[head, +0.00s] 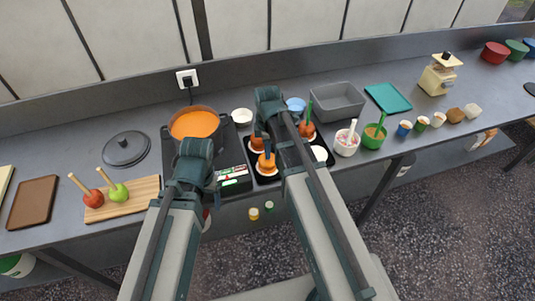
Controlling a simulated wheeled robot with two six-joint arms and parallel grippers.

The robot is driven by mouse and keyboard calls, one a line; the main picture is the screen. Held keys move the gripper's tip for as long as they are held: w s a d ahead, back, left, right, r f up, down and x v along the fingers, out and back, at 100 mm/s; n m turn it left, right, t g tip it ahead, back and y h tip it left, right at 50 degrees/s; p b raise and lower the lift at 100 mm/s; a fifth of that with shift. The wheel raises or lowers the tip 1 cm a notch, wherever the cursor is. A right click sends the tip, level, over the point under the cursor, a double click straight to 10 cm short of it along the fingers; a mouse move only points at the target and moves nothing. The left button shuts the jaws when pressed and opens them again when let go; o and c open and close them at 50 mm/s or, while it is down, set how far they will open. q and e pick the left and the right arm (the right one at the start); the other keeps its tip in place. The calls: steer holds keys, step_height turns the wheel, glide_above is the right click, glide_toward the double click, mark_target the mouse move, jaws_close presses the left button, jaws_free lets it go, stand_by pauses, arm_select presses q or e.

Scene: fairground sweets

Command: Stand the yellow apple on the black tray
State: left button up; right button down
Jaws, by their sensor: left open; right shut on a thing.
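The black tray (266,180) lies mid-counter, partly behind my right arm, with white paper rounds on it. Orange-brown coated apples show over it. My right gripper (268,147) is shut on the front-left one (266,164), at its stick. I take this to be the yellow apple; no yellow skin shows under its coating. It is upright over a paper round; whether it touches cannot be told. Other coated apples stand at the back left (257,143) and the back right (306,129). My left gripper (208,185) is open and empty, left of the tray; its fingers are mostly hidden.
A pot of orange liquid (194,124) stands on a black hob left of the tray. A wooden board (147,187) with a red and a green apple lies further left. A grey bin (338,100) and cups of toppings (346,141) are right. One paper round (319,153) is empty.

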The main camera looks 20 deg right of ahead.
steer(key=shift+r, duration=0.1)
steer(key=c, duration=1.3)
jaws_free()
steer(key=shift+f, duration=0.2)
steer(key=o, duration=0.5)
steer(key=shift+c, duration=0.2)
steer(key=shift+r, duration=0.1)
